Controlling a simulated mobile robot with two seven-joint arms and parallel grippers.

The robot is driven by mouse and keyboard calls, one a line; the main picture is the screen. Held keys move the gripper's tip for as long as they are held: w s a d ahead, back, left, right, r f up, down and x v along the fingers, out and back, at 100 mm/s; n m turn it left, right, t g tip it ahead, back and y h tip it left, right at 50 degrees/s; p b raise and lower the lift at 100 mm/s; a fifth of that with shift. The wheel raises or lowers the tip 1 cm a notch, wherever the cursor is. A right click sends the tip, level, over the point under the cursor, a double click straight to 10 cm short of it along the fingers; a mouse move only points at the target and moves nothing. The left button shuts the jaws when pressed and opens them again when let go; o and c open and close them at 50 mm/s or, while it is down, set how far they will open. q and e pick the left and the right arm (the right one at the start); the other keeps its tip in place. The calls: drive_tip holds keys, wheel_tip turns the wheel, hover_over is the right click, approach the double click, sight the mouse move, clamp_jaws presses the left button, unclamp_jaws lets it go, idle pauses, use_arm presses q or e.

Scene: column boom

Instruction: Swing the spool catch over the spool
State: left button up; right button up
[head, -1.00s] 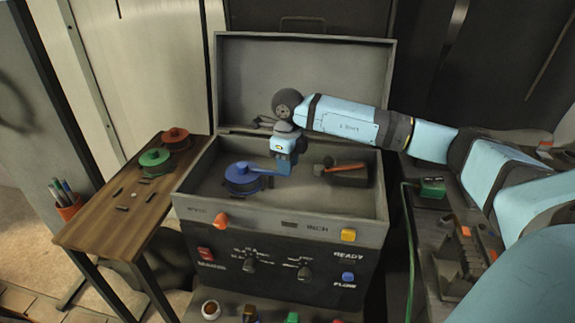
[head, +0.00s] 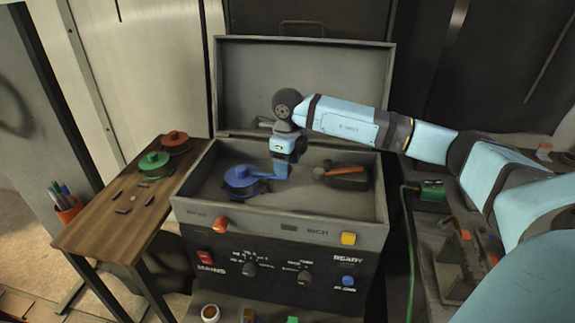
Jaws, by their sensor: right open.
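The blue spool (head: 243,187) sits on the left of the floor of the open grey case. A blue arm, which looks like the spool catch (head: 268,177), runs from over the spool's top to the right, ending below my right gripper. My right gripper (head: 283,166) points down into the case just right of the spool, at the outer end of the blue arm. The jaws are open; their tips are small and partly hidden, and I cannot tell whether they touch the blue arm. My left gripper is not in view.
An orange-handled lever on a dark block (head: 347,175) stands right of my gripper. The case's front wall (head: 275,226) and raised lid (head: 300,85) bound the space. A green spool (head: 154,164) and a red spool (head: 175,142) lie on the wooden side table (head: 110,228).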

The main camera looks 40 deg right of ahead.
wheel_tip(320, 180, up, 13)
idle(0.3)
idle(0.5)
